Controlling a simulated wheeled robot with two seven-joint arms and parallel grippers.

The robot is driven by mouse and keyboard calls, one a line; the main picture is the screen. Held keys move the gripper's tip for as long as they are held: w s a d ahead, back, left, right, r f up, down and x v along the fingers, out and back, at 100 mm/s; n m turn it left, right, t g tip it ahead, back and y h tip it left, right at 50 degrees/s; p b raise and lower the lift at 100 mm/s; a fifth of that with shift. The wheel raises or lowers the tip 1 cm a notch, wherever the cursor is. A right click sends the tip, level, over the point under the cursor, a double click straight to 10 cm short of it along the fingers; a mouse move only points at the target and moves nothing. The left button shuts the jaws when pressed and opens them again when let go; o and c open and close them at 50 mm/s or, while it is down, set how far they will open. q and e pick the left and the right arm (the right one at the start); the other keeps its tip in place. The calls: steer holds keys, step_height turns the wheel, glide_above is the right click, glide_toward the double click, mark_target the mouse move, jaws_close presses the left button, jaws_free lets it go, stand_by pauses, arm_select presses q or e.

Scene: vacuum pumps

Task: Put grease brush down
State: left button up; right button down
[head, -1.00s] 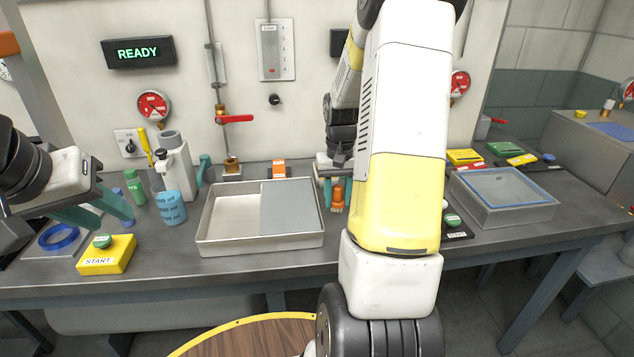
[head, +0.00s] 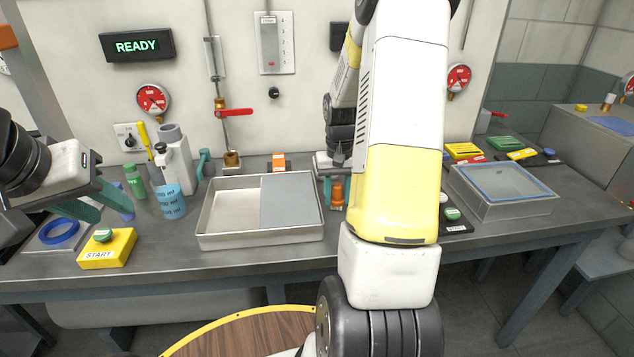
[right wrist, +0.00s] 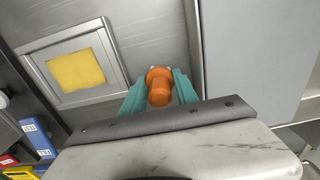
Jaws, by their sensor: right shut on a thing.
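The grease brush (head: 337,192) shows its orange handle in the head view, just right of the metal tray. My right gripper (head: 333,184) is shut on it, partly hidden behind my own right arm. In the right wrist view the orange handle (right wrist: 159,88) sits between the two teal fingers of the right gripper (right wrist: 158,92). The brush's lower end is hidden, so I cannot tell whether it touches the table. My left gripper (head: 98,208) is at the far left, above the table near the yellow START button box, with its teal fingers apart and nothing visible between them.
The metal tray (head: 262,242) with a grey panel stands left of the brush. The START box (head: 107,249), a blue-labelled beaker (head: 171,202) and bottles are at the left. A lidded clear-topped box (head: 515,208) stands at the right. A framed yellow pad (right wrist: 76,70) lies beside the brush.

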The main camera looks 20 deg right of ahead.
steer(key=shift+f, duration=0.2)
steer(key=c, duration=0.9)
jaws_free()
steer(key=shift+o, duration=0.2)
step_height(320, 180, up, 8)
steer(key=shift+f, duration=0.15)
steer(key=shift+c, duration=0.2)
jaws_close()
stand_by(0.9)
